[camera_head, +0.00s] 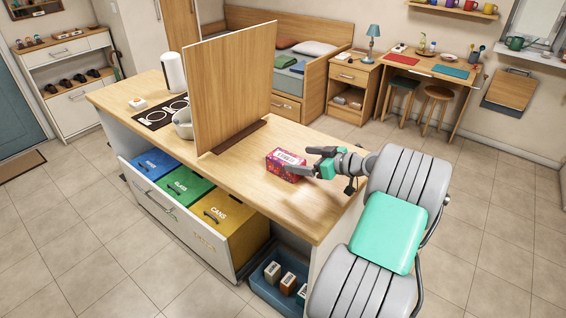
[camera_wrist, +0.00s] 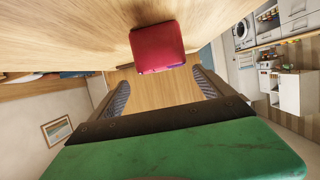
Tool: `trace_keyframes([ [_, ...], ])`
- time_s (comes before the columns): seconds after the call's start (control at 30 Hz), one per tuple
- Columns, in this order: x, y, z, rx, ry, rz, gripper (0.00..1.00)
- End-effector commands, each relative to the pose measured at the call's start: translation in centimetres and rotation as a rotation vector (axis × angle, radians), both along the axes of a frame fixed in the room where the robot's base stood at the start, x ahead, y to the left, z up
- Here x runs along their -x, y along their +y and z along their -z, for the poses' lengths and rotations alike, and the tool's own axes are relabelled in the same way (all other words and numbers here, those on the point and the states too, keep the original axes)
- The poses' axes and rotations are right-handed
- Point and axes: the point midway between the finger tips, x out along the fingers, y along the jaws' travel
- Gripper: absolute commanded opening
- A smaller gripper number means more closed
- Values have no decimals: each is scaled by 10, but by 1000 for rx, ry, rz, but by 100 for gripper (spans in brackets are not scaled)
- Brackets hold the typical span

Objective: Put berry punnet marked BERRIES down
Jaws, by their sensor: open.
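The berry punnet (camera_head: 286,164), a red and purple box with a pale label on top, rests on the wooden counter (camera_head: 240,175) near its right end. The label's writing is too small to read. My gripper (camera_head: 310,162) is just to the right of the punnet, low over the counter. In the wrist view the punnet (camera_wrist: 157,45) shows as a red block ahead of my fingertips (camera_wrist: 160,86). The two fingers are spread apart with nothing between them. I cannot tell how wide the gap to the punnet is.
An upright wooden panel (camera_head: 235,85) stands on the counter to the left, with a hob (camera_head: 160,112) and pot (camera_head: 183,130) behind it. An open drawer below holds blue, green and yellow bins (camera_head: 230,220). The counter's front right is clear.

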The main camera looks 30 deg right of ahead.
Motion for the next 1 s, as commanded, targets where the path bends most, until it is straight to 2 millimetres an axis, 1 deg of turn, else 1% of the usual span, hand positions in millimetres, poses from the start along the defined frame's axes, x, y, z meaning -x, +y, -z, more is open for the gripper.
trace_keyframes([
  [0.03,-7,4,1,-1,0,-4,91],
  [0.17,-23,12,8,-2,2,-6,91],
  [0.3,-43,23,19,-2,4,-6,91],
  [0.4,-55,26,25,-1,2,-4,91],
  [0.5,-59,26,28,0,2,-2,91],
  [0.67,-58,26,28,0,2,-1,90],
  [1.0,-58,26,28,0,2,-1,62],
])
